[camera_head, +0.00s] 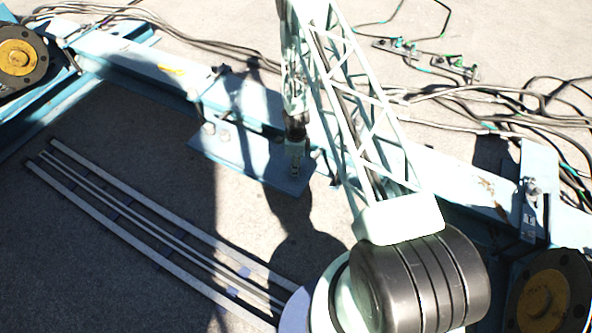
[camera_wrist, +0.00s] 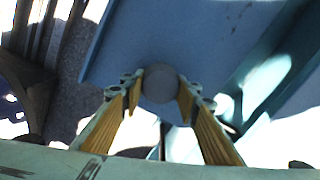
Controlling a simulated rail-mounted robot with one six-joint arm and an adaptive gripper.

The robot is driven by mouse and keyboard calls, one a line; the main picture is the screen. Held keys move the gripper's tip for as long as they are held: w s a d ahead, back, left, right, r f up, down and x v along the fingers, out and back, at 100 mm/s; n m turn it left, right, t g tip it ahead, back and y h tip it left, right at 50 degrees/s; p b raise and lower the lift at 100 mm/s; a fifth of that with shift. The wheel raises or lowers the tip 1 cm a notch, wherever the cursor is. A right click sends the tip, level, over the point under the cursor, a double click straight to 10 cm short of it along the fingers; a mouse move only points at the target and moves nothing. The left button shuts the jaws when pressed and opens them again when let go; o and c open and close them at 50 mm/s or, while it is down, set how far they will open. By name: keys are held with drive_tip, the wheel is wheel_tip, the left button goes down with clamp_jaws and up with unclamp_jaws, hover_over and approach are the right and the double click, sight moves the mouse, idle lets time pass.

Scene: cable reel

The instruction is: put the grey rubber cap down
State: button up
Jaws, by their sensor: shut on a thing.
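The grey rubber cap (camera_wrist: 160,84) shows in the wrist view as a small round grey disc between my fingertips. My gripper (camera_wrist: 160,92) is shut on it, with a yellow-sided finger on either side. In the head view my gripper (camera_head: 296,165) points down over the right part of a blue plate (camera_head: 235,163). The same plate (camera_wrist: 205,38) fills the upper middle of the wrist view, behind the cap. I cannot tell whether the cap touches the plate. In the head view the cap is too small to make out clearly.
A long blue beam (camera_head: 150,70) crosses the scene behind the plate. Black cables (camera_head: 460,95) lie on the ground beyond it. Wheels with yellow hubs (camera_head: 18,57) stand at both ends. Metal rails (camera_head: 150,222) lie at lower left, with bare ground around them.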

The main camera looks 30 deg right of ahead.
drive_tip(key=shift+f+b, duration=0.3)
drive_tip(key=shift+f, duration=0.55)
drive_tip(key=shift+f, duration=0.15)
drive_tip(key=o, duration=0.9)
drive_tip(key=shift+c, duration=0.2)
drive_tip(key=shift+r, duration=0.25)
drive_tip(key=shift+r+p, duration=1.5)
drive_tip(key=shift+r, duration=4.45)
